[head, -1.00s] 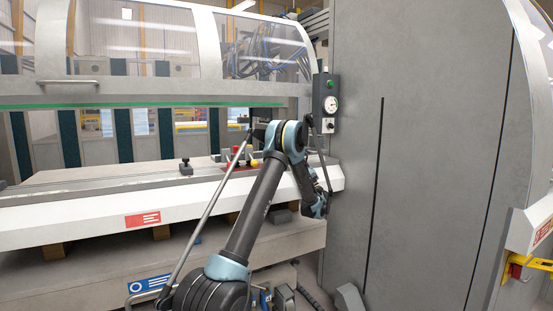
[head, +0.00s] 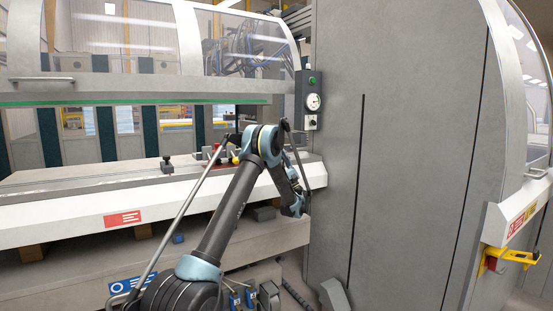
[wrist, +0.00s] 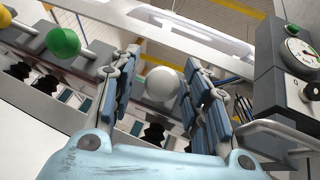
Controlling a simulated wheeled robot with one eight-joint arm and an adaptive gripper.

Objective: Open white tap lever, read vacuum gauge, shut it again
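In the wrist view, a white ball knob (wrist: 161,84) shows between the two blue-padded fingers of my gripper (wrist: 165,88). The fingers are apart, with a visible gap on each side of the knob. I cannot tell how deep the knob sits between them. The knob's lever is mostly hidden. The round gauge (wrist: 298,52) with a white dial is at the right edge, cut off and seen at a slant. In the head view the gauge (head: 313,102) sits on a grey box, its reading too small to tell. My gripper is not clearly visible there, behind my arm.
A green ball knob (wrist: 62,42) and a yellow ball knob (wrist: 5,17) stand left of my gripper in the wrist view. The grey control box (wrist: 280,92) is close on the right. In the head view, the large grey cabinet (head: 410,150) borders my arm's right side.

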